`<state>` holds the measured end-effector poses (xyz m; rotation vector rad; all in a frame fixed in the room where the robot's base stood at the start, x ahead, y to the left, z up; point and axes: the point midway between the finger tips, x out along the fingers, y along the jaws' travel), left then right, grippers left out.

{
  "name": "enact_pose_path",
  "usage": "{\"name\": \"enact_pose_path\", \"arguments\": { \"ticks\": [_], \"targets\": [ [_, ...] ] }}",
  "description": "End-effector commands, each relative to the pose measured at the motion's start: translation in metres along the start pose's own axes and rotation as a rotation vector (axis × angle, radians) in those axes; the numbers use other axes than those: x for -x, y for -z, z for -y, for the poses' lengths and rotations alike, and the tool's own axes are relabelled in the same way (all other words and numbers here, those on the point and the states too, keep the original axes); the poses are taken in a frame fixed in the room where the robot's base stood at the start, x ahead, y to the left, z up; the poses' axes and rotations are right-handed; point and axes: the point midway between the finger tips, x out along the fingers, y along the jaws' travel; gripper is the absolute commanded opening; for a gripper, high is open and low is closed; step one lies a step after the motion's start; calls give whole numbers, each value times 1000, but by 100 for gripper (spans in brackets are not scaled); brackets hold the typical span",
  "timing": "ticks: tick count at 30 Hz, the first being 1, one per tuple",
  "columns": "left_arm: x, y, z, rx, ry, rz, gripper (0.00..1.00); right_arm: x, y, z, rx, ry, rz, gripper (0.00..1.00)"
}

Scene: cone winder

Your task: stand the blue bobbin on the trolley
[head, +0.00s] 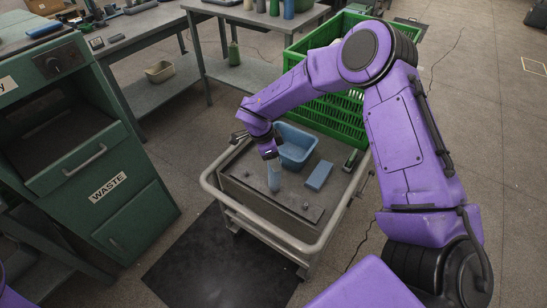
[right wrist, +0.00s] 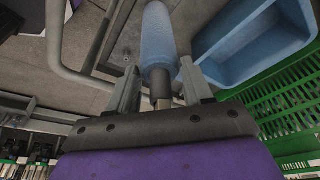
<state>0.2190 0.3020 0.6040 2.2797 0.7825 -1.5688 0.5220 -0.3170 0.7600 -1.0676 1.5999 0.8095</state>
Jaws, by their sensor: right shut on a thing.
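The blue bobbin (head: 274,178) is in my right gripper (head: 270,158), over the grey top of the trolley (head: 258,208). In the right wrist view the bobbin (right wrist: 158,42) shows as a pale blue cylinder with a dark spindle end between the two fingers (right wrist: 158,88), which are shut on it. In the head view it is upright or nearly so, with its lower end at or just above the trolley top; I cannot tell whether it touches. My left gripper is not in view; only a bit of purple arm shows at the lower left edge.
A blue bin (head: 297,157), a blue block (head: 318,176) and a dark green-handled tool (head: 350,160) are on the trolley. A rail (head: 232,207) runs around it. A green crate (head: 335,112) stands behind. The green WASTE cabinet (head: 125,205) is at left. The trolley's front left top is clear.

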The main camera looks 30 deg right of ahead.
Motion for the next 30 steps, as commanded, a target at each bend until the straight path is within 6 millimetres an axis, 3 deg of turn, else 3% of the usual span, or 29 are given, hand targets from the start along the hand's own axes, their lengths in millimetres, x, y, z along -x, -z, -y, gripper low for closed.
{"name": "enact_pose_path", "arguments": {
  "ticks": [30],
  "targets": [
    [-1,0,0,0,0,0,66,-8,-3,0,0,0,0,26]
  ]
}}
